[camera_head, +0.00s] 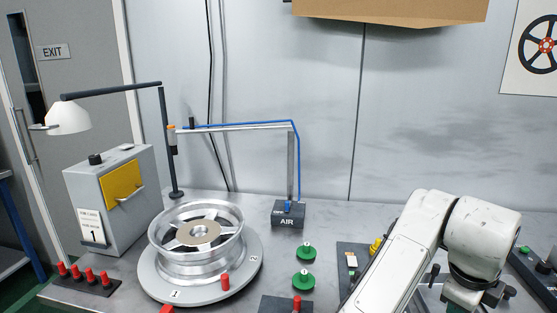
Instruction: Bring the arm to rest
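My arm reaches in from the bottom right of the head view, white and bent, with its wrist at the right. My gripper (475,297) is at the bottom right below the wrist; its dark upper part shows, but its fingertips are cut off or hidden, so I cannot tell if it holds anything. The silver wheel (197,240) lies flat on a round grey turntable (250,262) at the left, well apart from my gripper.
A red peg (225,281) stands on the turntable. Green knobbed discs (306,251) stand mid-table. The AIR block (288,215) carries a post and boom. A grey box (112,200), lamp (68,117) and red-peg rack (90,281) stand left. Dark trays with small parts flank my arm.

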